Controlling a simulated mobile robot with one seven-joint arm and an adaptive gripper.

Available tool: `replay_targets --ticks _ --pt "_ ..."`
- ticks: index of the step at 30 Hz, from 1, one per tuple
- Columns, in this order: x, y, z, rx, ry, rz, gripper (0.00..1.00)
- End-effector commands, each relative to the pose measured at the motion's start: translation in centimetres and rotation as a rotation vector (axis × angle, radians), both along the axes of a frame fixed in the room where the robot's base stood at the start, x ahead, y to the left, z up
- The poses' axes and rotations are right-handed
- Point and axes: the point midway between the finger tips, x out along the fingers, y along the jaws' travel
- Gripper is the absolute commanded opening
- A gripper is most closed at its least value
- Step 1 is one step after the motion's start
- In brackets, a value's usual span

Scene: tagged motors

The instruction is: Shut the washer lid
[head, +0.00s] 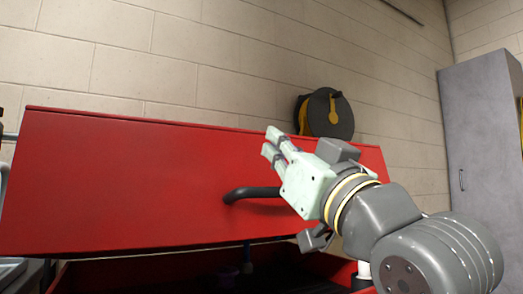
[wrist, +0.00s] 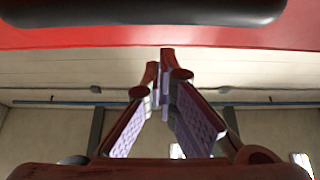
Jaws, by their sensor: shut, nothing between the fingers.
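The washer lid (head: 130,185) is a wide red panel, raised and tilted open above the red washer body (head: 200,268). A dark gap shows between the lid and the body. A black handle (head: 250,193) sits on the lid's face. My gripper (head: 273,143) is in front of the lid's right part, above and to the right of the handle, with its fingers shut and empty, pointing up and left. In the wrist view the shut fingertips (wrist: 166,65) are below the red lid (wrist: 150,38) and its black handle (wrist: 150,10). I cannot tell whether they touch the lid.
A hose reel (head: 328,113) hangs on the block wall behind the lid. A grey cabinet (head: 478,140) stands at the right. Part of a grey metal object (head: 12,270) shows at the lower left.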

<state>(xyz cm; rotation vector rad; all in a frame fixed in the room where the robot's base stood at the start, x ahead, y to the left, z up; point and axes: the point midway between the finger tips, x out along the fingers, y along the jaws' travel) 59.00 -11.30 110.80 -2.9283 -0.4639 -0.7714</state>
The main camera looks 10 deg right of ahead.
Motion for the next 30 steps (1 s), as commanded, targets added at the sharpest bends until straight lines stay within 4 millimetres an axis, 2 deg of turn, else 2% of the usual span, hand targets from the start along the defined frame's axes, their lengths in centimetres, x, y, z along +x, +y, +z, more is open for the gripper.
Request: replay_targets --ticks 1,3,12,19,30 --pt "-0.7 -0.2 -2.9 0.010 -0.027 0.001 0.00" --pt "-1.4 -0.5 -4.6 0.022 -0.061 0.001 0.00" --pt "-3.5 -1.2 -10.1 0.059 -0.178 0.000 0.00" --pt "-4.2 -1.3 -12.0 0.073 -0.222 0.001 0.00" --pt "-4.3 -1.4 -12.3 0.077 -0.236 0.000 0.00"
